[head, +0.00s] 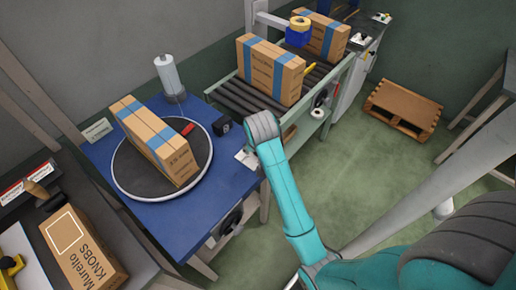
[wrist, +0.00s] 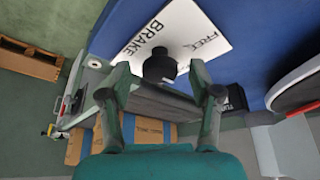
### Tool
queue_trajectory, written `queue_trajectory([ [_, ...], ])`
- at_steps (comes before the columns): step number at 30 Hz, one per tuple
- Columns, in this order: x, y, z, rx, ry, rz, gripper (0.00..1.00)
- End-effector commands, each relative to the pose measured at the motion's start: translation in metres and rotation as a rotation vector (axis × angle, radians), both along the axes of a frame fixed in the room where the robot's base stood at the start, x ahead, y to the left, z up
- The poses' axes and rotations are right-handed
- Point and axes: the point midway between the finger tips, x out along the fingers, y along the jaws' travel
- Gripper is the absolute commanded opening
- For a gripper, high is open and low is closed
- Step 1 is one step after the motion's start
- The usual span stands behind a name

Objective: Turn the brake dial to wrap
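The brake dial (wrist: 159,66) is a dark round knob on a white plate (wrist: 190,28) lettered "BRAKE" and another word that looks like "FREE". The word "wrap" cannot be read, and which word the dial points at cannot be told. My gripper (wrist: 160,74) is open, with one finger on each side of the dial in the wrist view and a visible gap to both. Whether the fingertips are down at the knob's height is unclear. In the head view, the plate (head: 246,158) shows at the blue table's right edge, and my wrist hides the dial.
The blue table (head: 222,183) carries a dark turntable (head: 130,173) with a blue-taped carton (head: 155,140). A film roll (head: 168,75) stands behind it. A small black box (head: 221,126) sits near the plate. A roller conveyor (head: 240,97) with cartons is behind; a pallet (head: 400,106) lies right.

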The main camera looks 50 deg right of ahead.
Motion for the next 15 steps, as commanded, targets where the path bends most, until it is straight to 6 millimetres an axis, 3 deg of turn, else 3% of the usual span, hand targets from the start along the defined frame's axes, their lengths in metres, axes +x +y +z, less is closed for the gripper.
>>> queue_trajectory([
  [8, -0.001, 0.002, 0.008, -0.001, -0.003, 0.000, 0.63],
  [15, -0.013, 0.013, 0.047, -0.002, -0.005, 0.001, 0.63],
])
